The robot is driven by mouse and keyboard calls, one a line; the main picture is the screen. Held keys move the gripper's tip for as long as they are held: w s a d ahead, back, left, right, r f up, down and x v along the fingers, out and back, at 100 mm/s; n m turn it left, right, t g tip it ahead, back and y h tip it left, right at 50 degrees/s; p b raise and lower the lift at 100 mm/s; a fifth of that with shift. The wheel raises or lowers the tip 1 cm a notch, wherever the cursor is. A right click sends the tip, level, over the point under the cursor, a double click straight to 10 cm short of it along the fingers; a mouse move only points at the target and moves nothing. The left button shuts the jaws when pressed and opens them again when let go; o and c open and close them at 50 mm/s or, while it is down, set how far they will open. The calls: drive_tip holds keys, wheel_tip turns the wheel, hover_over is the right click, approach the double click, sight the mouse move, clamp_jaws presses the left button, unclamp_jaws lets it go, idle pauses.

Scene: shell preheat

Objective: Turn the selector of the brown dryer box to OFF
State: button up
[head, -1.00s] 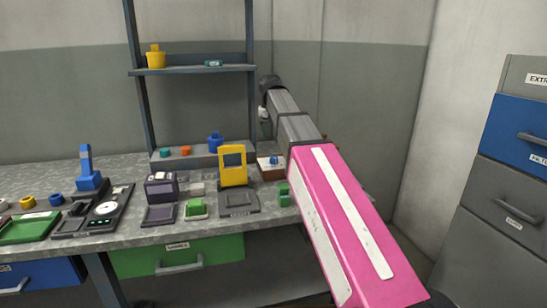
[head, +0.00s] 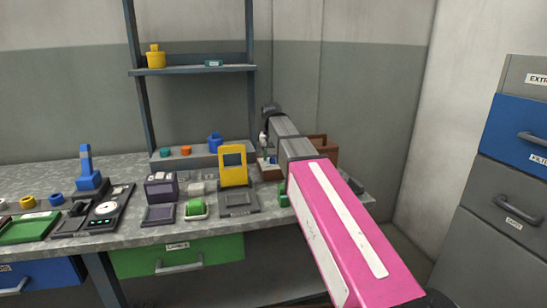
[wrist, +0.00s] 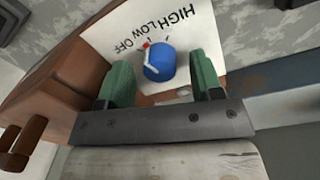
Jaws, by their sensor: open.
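The brown dryer box (head: 323,146) is at the right end of the bench, partly hidden behind my arm in the head view. In the wrist view its brown body (wrist: 58,68) is at the left, with a white panel (wrist: 108,38) marked HIGH, LOW and OFF. The blue selector knob (wrist: 160,67) has a white pointer line and a red mark close by; which label it points at is unclear. My gripper (wrist: 161,63) is open, with one green finger on each side of the knob. Contact is not visible. The gripper is too small and covered to judge in the head view.
To the left stand a yellow frame device (head: 233,167), a dark purple box (head: 160,188) and a small green item (head: 196,209). A shelf (head: 195,70) rises behind the bench. Drawer cabinets (head: 507,170) stand at the far right.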

drive_tip(key=shift+f, duration=0.25)
drive_tip(key=c, duration=0.9)
drive_tip(key=shift+n, duration=2.9)
drive_tip(key=o, duration=0.9)
